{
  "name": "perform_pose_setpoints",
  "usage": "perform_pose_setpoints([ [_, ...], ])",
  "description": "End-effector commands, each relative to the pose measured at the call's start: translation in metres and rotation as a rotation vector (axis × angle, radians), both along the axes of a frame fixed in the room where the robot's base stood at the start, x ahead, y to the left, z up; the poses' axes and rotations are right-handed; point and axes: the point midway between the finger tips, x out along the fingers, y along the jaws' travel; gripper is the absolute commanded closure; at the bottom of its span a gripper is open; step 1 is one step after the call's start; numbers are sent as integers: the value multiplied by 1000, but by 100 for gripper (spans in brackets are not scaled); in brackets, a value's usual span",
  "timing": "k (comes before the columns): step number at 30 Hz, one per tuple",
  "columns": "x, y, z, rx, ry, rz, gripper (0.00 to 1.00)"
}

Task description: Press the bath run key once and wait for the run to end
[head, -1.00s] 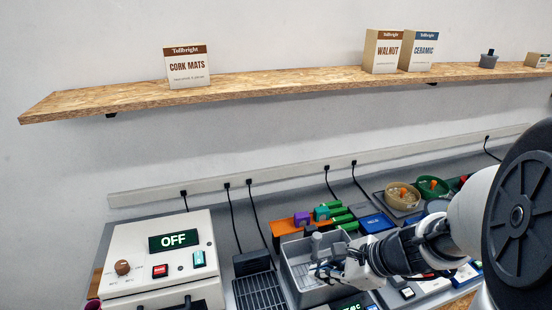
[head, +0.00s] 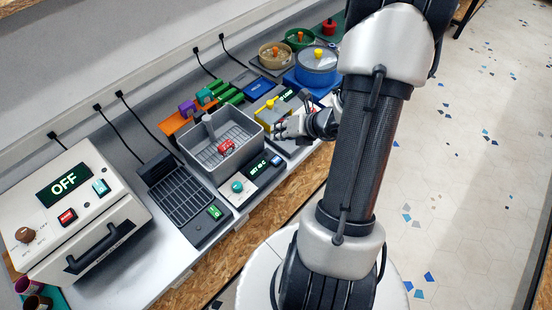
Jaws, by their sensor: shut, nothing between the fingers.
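The bath is a grey open basin (head: 190,150) in the middle of the head view, with a red object (head: 226,147) inside it. My gripper (head: 277,131) is shut and empty. It is to the right of the basin, beside a yellow device, apart from the panel as far as I can tell.
The yellow device (head: 274,112) is close to my gripper. Green-handled tools (head: 225,92) and a blue round pot (head: 318,62) are behind. Open floor lies at the right.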

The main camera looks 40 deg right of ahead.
Motion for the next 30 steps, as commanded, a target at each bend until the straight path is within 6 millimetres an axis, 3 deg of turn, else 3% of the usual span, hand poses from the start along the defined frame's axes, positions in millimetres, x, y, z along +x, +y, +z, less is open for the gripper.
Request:
perform_pose_setpoints([
  [8, 0, 0, -14, -1, 0, 3, 100],
  [24, 0, 0, -84, -1, 0, 3, 100],
  [30, 0, 0, -89, -2, -1, 3, 100],
])
